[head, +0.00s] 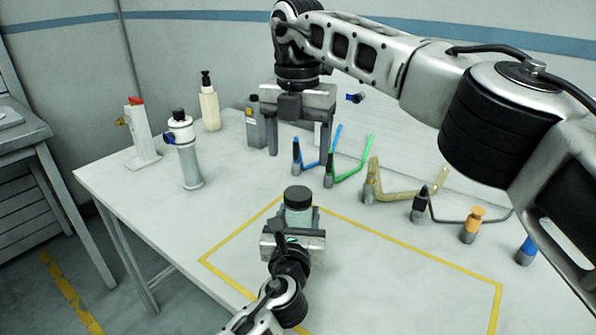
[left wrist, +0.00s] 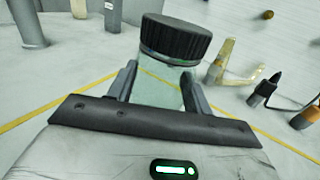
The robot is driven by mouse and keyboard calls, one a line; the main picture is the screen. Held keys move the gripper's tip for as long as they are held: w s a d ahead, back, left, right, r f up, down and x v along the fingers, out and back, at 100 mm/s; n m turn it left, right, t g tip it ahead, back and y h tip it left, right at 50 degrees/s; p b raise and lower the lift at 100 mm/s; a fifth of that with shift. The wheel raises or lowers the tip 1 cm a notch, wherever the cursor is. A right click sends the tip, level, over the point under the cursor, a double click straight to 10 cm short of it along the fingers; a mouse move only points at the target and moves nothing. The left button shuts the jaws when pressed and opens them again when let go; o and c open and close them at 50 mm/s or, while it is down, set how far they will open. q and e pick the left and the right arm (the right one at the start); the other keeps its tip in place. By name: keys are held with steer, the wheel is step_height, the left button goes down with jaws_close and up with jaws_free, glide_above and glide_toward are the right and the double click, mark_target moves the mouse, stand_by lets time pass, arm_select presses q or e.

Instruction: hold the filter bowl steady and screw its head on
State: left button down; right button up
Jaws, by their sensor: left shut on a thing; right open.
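The filter bowl (head: 299,216) is a pale green translucent cup standing on the table inside the yellow outline. Its black ribbed head (head: 297,197) sits on top of it; the head (left wrist: 175,38) and bowl (left wrist: 158,85) also show in the left wrist view. I cannot tell how tightly the head sits. My left gripper (head: 297,226) is shut on the bowl, with one finger on each side. My right gripper (head: 299,150) is open and empty, fingers pointing down, above and behind the bowl near the holders. The bowl's lower part is hidden by my left gripper.
Behind stand a blue holder (head: 296,160), a green holder (head: 329,176) and a tan holder (head: 371,186). A silver cylinder (head: 188,160), a pump bottle (head: 209,105) and a grey bottle (head: 255,125) stand at the left. The table inside the yellow outline is clear right of the bowl.

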steer(key=shift+r, duration=1.75)
arm_select(q)
steer(key=c, duration=0.5)
jaws_free()
